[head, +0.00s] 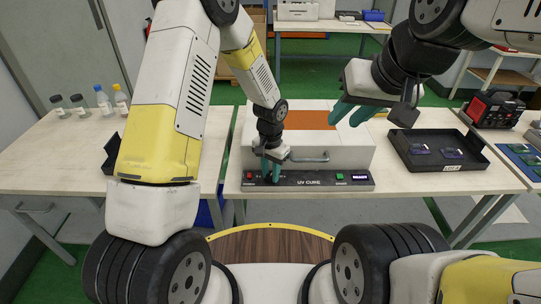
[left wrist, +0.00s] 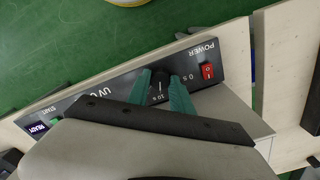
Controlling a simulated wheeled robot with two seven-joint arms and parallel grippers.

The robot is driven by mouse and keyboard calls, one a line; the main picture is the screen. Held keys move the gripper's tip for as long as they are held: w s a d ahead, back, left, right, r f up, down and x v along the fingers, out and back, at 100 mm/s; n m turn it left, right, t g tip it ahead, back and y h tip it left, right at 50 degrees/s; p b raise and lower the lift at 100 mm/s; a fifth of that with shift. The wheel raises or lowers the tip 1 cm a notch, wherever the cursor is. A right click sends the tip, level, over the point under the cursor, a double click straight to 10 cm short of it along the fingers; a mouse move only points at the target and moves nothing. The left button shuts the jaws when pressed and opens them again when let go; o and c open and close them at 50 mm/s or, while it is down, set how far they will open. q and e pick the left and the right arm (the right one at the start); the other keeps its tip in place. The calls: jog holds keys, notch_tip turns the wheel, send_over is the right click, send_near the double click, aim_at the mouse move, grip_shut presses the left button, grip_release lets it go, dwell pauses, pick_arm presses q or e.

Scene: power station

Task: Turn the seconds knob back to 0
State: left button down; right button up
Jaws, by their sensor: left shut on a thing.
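The UV cure box (head: 330,150) is white with an orange window on top and a dark control panel (head: 315,181) along its front. The black seconds knob (left wrist: 159,89) shows in the left wrist view between the two teal fingers of my left gripper (left wrist: 165,92), which is shut on it. Markings "0 s" and "10 s" are beside the knob; the fingers partly cover its dial. In the head view, my left gripper (head: 270,170) is at the panel's left part. My right gripper (head: 351,114) is open and empty, above the box's right side.
A red power switch (left wrist: 207,72) is close beside the knob. A green start button (head: 340,176) and lit display (head: 360,177) are at the panel's right. Several bottles (head: 103,101) stand at left.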

aim_at(270, 176)
pick_arm(q)
jog(key=c, duration=1.1)
grip_release()
jog(key=shift+c, duration=0.2)
jog(key=shift+r, duration=3.95)
